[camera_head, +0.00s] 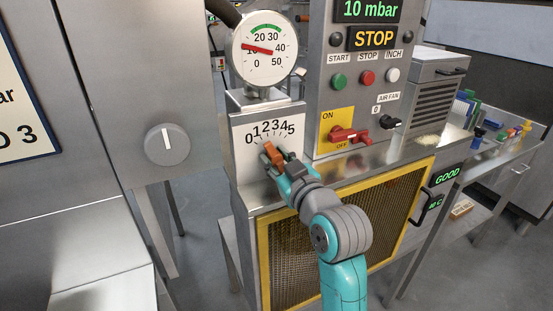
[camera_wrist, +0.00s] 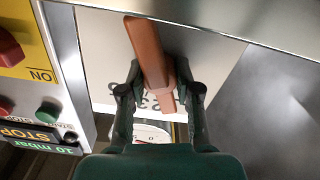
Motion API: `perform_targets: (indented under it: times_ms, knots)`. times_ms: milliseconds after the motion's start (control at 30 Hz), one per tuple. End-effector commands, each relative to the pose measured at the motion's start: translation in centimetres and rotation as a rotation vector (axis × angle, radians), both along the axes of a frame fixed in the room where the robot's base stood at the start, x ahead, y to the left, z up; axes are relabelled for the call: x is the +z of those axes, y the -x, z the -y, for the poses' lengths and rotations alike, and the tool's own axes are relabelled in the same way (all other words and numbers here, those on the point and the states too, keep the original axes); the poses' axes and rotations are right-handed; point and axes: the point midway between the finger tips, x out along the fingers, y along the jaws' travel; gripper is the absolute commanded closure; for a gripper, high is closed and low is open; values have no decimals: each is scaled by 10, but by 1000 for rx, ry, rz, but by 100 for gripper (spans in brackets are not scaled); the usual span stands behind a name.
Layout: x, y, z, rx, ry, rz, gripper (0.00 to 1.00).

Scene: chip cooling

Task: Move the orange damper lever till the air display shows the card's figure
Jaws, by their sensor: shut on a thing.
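The orange damper lever (camera_head: 270,151) stands in front of a white plate (camera_head: 243,160) marked 0 to 5. Its upper end appears near the 1 and 2, but the exact setting is hard to tell. My gripper (camera_head: 276,163) is shut on the lever. In the wrist view the lever (camera_wrist: 148,50) lies between both fingers of my gripper (camera_wrist: 158,85). The green air display (camera_head: 368,9) reads 10 mbar. A card (camera_head: 22,105) at the left edge is cut off; only "ar" and "D 3" show, so its full figure cannot be read.
A round gauge (camera_head: 264,48) stands above the plate, its red needle near 10. An orange STOP display (camera_head: 374,39), push buttons (camera_head: 367,78) and a red switch (camera_head: 347,135) marked ON and OFF are to the right. A grey knob (camera_head: 167,144) is on the left cabinet.

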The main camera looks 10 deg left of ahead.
Motion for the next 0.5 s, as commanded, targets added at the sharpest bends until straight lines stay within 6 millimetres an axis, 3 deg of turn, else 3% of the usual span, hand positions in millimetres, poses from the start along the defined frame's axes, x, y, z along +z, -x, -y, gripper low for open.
perform_targets:
  times_ms: [500]
  knots:
    - [0,-1,1,0,-313,-212,100]
